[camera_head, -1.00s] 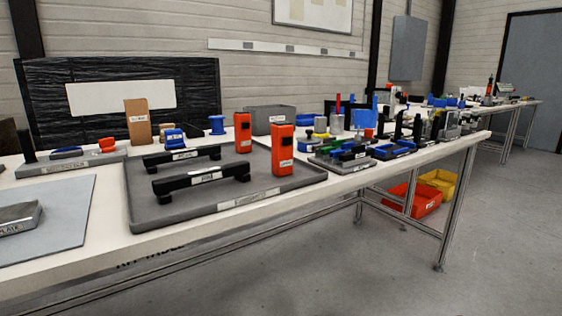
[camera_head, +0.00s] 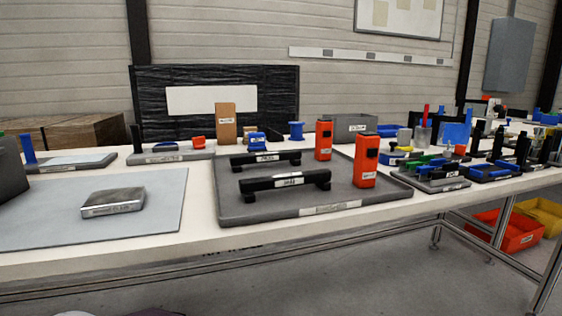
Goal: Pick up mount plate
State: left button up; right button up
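A flat metallic block (camera_head: 113,202) with a label on its front edge lies on a light grey mat (camera_head: 50,228) at the left of the table; its label read "plate" in the earlier frame, so it looks like the mount plate. Nothing touches it. Neither of my grippers shows in the head view.
A grey tray (camera_head: 235,205) right of the mat holds two black handles (camera_head: 285,182) and two orange boxes (camera_head: 366,168). Blue and black parts crowd the table's right side. A dark grey box (camera_head: 10,170) stands at the left edge. The mat around the block is clear.

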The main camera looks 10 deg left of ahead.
aim_at(122, 200)
jog(key=u, duration=1.65)
